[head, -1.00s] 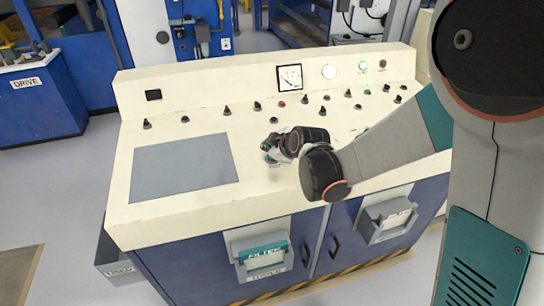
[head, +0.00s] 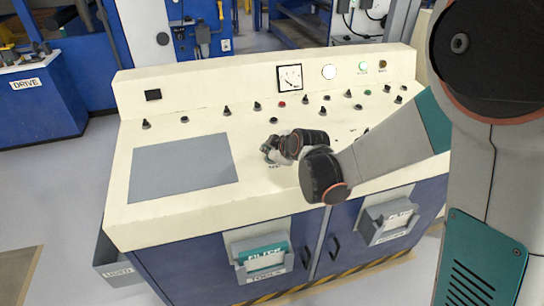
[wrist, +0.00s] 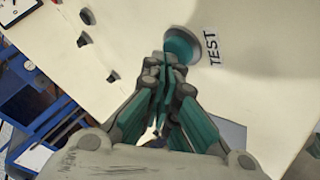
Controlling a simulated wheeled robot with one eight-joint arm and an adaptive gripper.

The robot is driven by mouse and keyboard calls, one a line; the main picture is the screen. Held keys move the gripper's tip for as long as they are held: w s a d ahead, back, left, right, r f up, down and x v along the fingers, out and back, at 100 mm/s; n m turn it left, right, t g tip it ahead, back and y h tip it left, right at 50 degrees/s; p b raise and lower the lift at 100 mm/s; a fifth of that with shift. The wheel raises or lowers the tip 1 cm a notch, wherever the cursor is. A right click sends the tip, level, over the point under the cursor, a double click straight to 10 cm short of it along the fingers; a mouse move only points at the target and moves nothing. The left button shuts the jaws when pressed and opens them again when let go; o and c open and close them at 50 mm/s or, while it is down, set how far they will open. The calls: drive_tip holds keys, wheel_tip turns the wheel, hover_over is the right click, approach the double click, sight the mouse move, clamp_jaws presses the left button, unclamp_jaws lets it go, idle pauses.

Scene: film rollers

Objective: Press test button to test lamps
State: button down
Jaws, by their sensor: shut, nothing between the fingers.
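The test button is a round teal button (wrist: 181,46) in a grey ring on the cream console top. The "TEST" label (wrist: 212,48) sits beside it in the wrist view. My gripper (wrist: 172,68) is shut and empty, and its fingertips overlap the button's near edge in that view. I cannot tell whether they press it. In the head view my gripper (head: 268,149) is low over the console top (head: 265,195) and hides the button. The lamps are on the raised back panel: a white one (head: 329,72), a green one (head: 363,66) and a dark amber one (head: 382,64).
Several small knobs and switches (head: 258,106) stand in rows behind my gripper. A square meter (head: 289,78) is on the back panel. A flat grey plate (head: 185,168) lies to the left. Two holders (head: 262,262) hang on the blue front.

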drive_tip(key=shift+f, duration=0.25)
drive_tip(key=shift+r, duration=0.1)
idle(0.4)
drive_tip(key=shift+r+p, duration=0.5)
drive_tip(key=shift+r, duration=0.3)
drive_tip(key=shift+r, duration=0.1)
drive_tip(key=shift+s+d+r+p, duration=0.1)
drive_tip(key=shift+s+r+p, duration=0.05)
drive_tip(key=shift+r+p, duration=0.95)
drive_tip(key=shift+s+r+p, duration=0.15)
drive_tip(key=shift+r+p, duration=0.55)
drive_tip(key=shift+r, duration=0.65)
